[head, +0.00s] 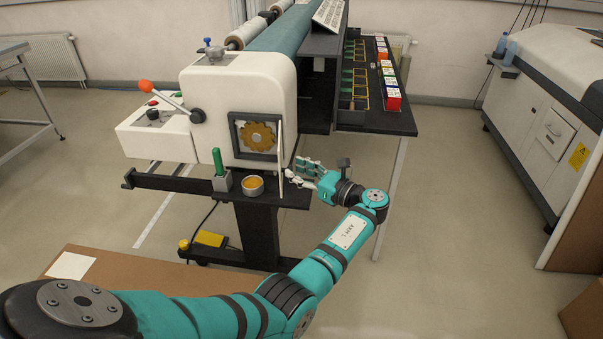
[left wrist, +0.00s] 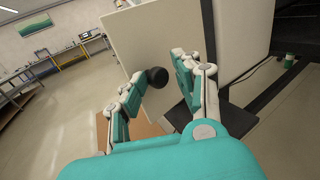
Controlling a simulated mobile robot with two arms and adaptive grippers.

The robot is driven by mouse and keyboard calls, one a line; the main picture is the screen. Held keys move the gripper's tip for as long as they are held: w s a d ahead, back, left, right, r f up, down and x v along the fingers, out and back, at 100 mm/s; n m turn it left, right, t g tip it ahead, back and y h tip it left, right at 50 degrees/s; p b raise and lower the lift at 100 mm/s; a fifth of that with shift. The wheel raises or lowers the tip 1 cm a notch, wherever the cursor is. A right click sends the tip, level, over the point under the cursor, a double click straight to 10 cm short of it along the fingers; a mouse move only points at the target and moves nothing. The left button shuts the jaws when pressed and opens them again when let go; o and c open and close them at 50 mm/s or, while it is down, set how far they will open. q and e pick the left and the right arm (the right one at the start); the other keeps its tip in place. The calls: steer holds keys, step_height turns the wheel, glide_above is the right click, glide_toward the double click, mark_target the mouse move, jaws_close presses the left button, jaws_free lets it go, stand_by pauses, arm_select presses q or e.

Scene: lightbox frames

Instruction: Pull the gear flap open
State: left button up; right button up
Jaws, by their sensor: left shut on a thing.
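The gear flap (head: 281,150) is a thin pale panel, seen nearly edge-on in the head view. It stands out from the white machine housing at the right side of a dark square frame (head: 234,150). The toothed golden gear (head: 257,136) shows uncovered in that frame. In the left wrist view the flap (left wrist: 145,35) is a broad cream panel with a round black knob (left wrist: 157,77). My left gripper (head: 309,174) is at the flap's right side. In the left wrist view its fingers (left wrist: 160,84) are shut on the knob. My right gripper is out of view.
A black shelf below the gear carries a green-handled tool (head: 219,172) and a round tin (head: 253,186). A dark rack (head: 372,120) with colored boxes juts out above my left gripper. Open floor lies to the right.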

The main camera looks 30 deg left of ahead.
arm_select(q)
steer(key=shift+o, duration=1)
steer(key=shift+w+a+r, duration=0.1)
steer(key=shift+w+a, duration=0.1)
steer(key=shift+a, duration=0.25)
steer(key=shift+w+a+r, duration=0.1)
steer(key=shift+w+a, duration=0.1)
steer(key=shift+a, duration=0.25)
steer(key=s+d, duration=0.1)
steer(key=d, duration=1.2)
steer(key=shift+a, duration=0.1)
